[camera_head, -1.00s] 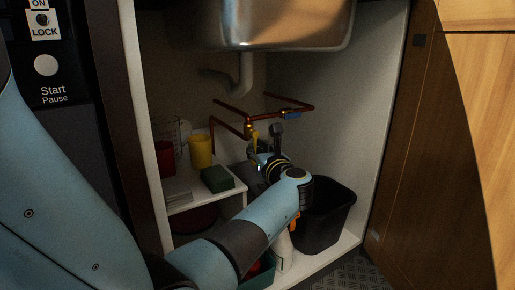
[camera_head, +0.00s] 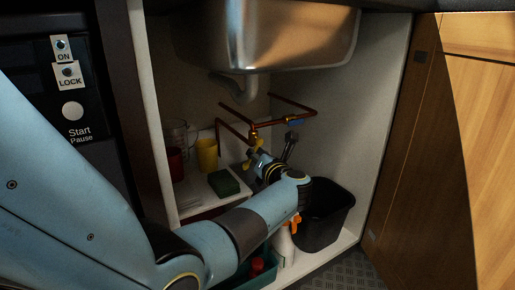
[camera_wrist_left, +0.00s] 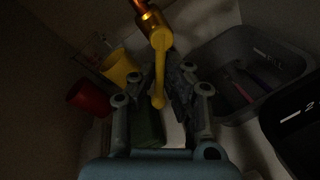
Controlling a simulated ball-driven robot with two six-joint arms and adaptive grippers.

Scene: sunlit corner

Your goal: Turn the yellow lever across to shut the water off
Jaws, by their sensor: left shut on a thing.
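The yellow lever (camera_head: 259,142) sits on a brass valve (camera_head: 253,134) in the copper pipe under the sink. In the left wrist view the lever (camera_wrist_left: 159,75) runs from the valve (camera_wrist_left: 152,20) down between my fingers. My left gripper (camera_head: 268,155) reaches into the cabinet at the valve. In the wrist view its fingers (camera_wrist_left: 164,88) are shut on the lever. The gripper and wrist hide part of the lever in the head view, so its exact angle there is hard to tell. My right gripper is not in view.
A black bin (camera_head: 325,220) stands right of my arm. A white shelf (camera_head: 215,201) on the left holds a yellow cup (camera_head: 207,155), a red cup (camera_head: 175,164) and a green block (camera_head: 223,184). A bottle with an orange trigger (camera_head: 284,245) stands below my forearm. The sink (camera_head: 270,40) is overhead.

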